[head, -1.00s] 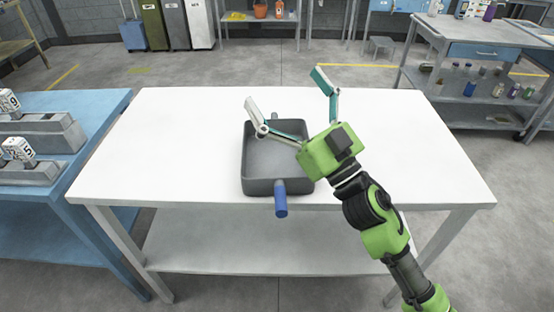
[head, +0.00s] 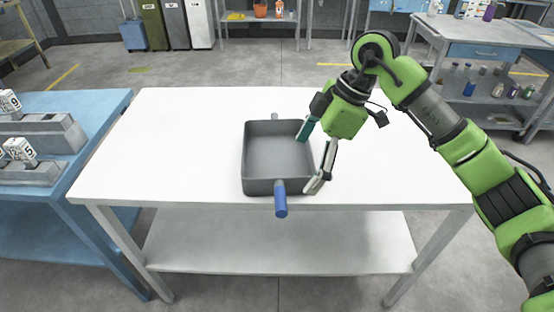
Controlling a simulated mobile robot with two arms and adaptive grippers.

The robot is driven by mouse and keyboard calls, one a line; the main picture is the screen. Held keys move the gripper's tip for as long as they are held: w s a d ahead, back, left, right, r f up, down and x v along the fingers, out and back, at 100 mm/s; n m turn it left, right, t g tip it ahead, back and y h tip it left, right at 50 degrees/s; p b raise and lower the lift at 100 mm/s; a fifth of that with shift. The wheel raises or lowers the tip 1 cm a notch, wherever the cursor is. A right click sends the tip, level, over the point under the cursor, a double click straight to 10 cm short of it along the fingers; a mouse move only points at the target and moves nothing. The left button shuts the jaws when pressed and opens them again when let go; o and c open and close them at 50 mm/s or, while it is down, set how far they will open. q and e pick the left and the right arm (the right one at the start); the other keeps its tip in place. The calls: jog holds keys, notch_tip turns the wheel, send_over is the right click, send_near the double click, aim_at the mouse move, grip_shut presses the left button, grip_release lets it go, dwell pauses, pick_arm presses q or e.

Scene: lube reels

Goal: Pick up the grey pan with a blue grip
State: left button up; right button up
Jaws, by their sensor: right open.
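The grey pan (head: 262,186) is a rectangular, empty, open pan on the white table (head: 160,160). Its blue grip (head: 281,203) points toward me over the table's front edge. A small stub shows at its far side. My right gripper (head: 309,162) is open and points down at the pan's right side. One finger is over the pan's right wall near the far half; the other is by the near right corner, just right of the blue grip. Whether either finger touches the pan is unclear. My left gripper is not in view.
A grey workbench (head: 480,50) with a drawer and several bottles is at the back right. The white table is otherwise clear around the pan.

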aim_at(282, 192)
jog(key=p+x, duration=0.1)
jog(key=x, duration=0.3)
jog(key=p+x, duration=0.1)
jog(key=x, duration=0.2)
jog(key=a+p+x, duration=0.1)
jog(key=x, duration=0.3)
jog(key=shift+s+a, duration=0.1)
jog(key=shift+s, duration=0.1)
jog(key=shift+f, duration=0.35)
jog(key=shift+w+r, duration=0.1)
jog(key=c, duration=1.4)
